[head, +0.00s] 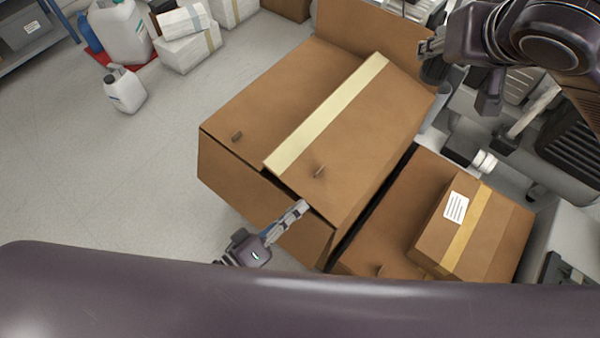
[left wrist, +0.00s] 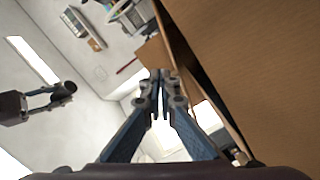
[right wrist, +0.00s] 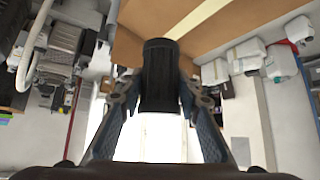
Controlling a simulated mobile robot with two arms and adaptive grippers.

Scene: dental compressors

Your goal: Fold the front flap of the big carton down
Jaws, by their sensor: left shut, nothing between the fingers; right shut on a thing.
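The big brown carton (head: 345,125) stands in the middle of the head view, with a pale tape strip (head: 325,112) along its top. A flap (head: 375,35) stands up at its far end. A brown panel (head: 240,192) slopes down at the near end, below a dark gap; I cannot tell whether it is flap or wall. My left gripper (head: 303,206) is shut and empty at this near edge; contact is unclear. The carton fills the right of the left wrist view (left wrist: 250,60). My right gripper (head: 428,48), near the far flap, is shut on a black cylinder (right wrist: 160,75).
A smaller taped carton (head: 485,235) with a white label sits on another brown box (head: 420,185), right of the big carton. Grey machinery (head: 500,150) crowds the right. White jugs (head: 125,90) and white boxes (head: 185,45) stand at upper left. The left floor is clear.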

